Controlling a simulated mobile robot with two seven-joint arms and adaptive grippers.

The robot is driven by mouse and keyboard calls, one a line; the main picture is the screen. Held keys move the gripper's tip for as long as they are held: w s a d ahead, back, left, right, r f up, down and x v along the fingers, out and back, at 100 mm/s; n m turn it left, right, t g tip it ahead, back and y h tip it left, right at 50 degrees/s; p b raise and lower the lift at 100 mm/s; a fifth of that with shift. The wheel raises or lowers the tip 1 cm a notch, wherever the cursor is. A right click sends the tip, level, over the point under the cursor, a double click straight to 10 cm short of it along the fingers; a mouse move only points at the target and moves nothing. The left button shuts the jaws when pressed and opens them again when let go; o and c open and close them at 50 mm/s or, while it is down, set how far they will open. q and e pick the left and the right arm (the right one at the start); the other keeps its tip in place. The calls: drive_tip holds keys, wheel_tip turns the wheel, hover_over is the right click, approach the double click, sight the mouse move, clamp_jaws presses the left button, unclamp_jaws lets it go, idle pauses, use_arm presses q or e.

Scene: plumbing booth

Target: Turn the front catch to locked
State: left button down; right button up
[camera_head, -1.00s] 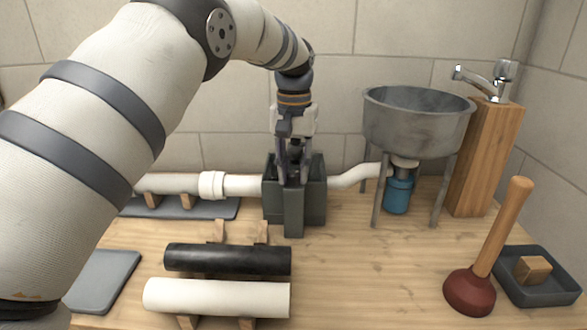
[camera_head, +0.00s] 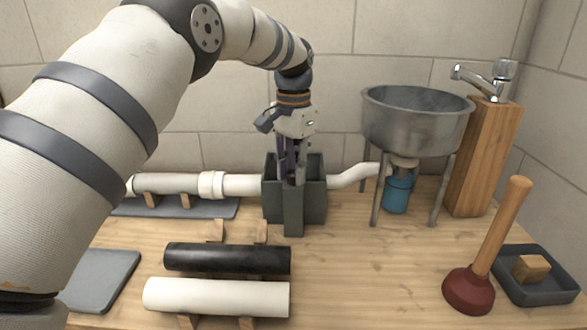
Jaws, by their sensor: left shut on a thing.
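A dark grey-green box-like holder (camera_head: 293,215) stands on the wooden bench at the middle, where white pipes meet it from both sides. My left gripper (camera_head: 291,175) points straight down into the open top of the holder. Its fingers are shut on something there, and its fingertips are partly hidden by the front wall. I take the front catch to be the thing between the fingers, but I cannot make out its shape or its angle. My right gripper is not in view.
A white pipe (camera_head: 243,186) runs left and a bent white pipe (camera_head: 350,178) runs right under a grey metal basin (camera_head: 415,125). A black tube (camera_head: 228,259) and a white tube (camera_head: 216,297) lie in front. A plunger (camera_head: 470,290) stands right. The front middle bench is clear.

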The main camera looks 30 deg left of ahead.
sight(293, 172)
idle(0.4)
use_arm(q)
drive_tip(key=c, duration=1.3)
unclamp_jaws()
drive_tip(key=shift+r, duration=0.1)
wheel_tip(293, 172, up, 12)
drive_tip(key=shift+f, duration=0.1)
